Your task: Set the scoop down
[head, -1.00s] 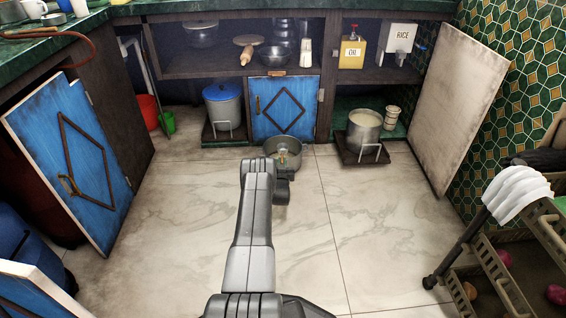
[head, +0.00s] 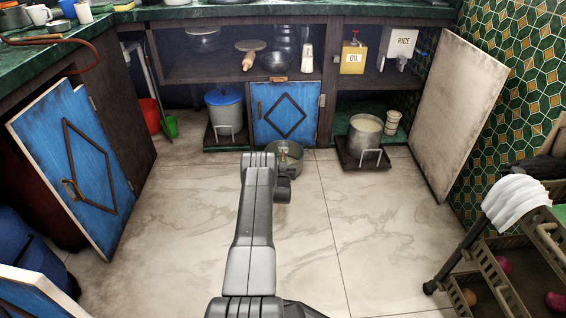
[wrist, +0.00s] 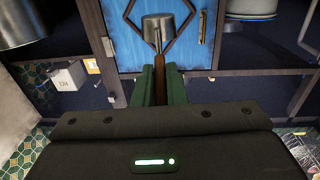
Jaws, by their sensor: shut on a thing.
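The scoop shows in the wrist view as a small metal cup (wrist: 157,27) on a brown handle. My gripper (wrist: 160,72) is shut on that handle with its two green fingers, and the cup sticks out beyond the fingertips. In the head view my gripper (head: 286,160) is at the far end of my arm, mostly hidden by my wrist.
A filled metal pot (head: 364,140) stands on a dark low stand to the right. A blue lidded bin (head: 224,108) stands left of the cabinet door. A pale panel (head: 460,110) leans at the right. The marble floor (head: 180,240) around my arm is mostly clear.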

